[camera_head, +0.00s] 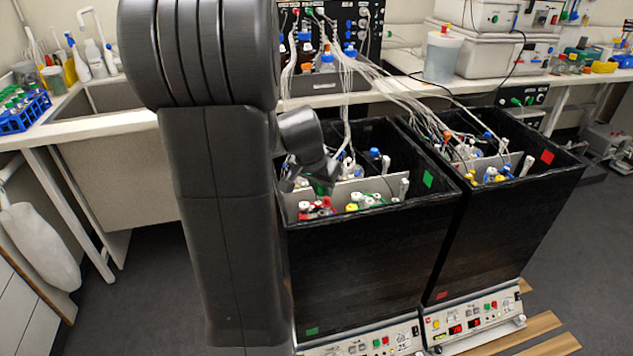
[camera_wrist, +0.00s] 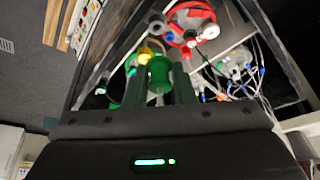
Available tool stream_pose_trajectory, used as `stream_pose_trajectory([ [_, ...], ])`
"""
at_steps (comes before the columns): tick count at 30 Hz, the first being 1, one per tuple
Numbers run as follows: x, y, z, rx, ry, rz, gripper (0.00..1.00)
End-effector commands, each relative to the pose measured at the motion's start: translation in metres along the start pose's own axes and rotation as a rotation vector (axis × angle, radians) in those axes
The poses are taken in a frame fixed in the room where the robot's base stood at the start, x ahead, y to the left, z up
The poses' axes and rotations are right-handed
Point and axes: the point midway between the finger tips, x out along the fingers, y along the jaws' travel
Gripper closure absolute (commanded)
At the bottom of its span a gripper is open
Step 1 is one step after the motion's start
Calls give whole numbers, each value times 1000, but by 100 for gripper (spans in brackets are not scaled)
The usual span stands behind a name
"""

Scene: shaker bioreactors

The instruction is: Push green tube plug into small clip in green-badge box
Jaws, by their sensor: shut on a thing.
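The green-badge box (camera_head: 370,262) is the nearer of two black boxes, with a green square badge (camera_head: 428,179) on its inner wall. My gripper (camera_wrist: 160,88) is shut on the green tube plug (camera_wrist: 159,72), which shows between the two dark fingers in the wrist view. In the head view my gripper (camera_head: 318,184) is inside the box's opening near its left side, over the caps, with the plug mostly hidden. The small clip cannot be made out in either view. A yellow cap (camera_wrist: 145,55) lies just beyond the plug in the wrist view.
A grey divider plate (camera_head: 335,196) stands in the box, with red, white and green fittings before it. A second black box (camera_head: 510,215) with a red badge (camera_head: 547,157) stands close on the right. Many thin tubes run from the bench into both boxes.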

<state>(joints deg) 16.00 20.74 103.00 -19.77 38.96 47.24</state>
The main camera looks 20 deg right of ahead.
Motion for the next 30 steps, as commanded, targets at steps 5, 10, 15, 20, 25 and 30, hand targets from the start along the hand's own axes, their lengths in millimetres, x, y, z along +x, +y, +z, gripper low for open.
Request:
stream_pose_trajectory([
  [5,7,0,3,-1,-1,1,100],
  [10,18,0,8,-1,-2,1,100],
  [15,31,0,13,-1,-2,1,100],
  [20,42,0,18,0,-2,1,100],
  [25,38,0,16,0,-1,0,100],
  [30,38,0,16,0,-1,0,100],
])
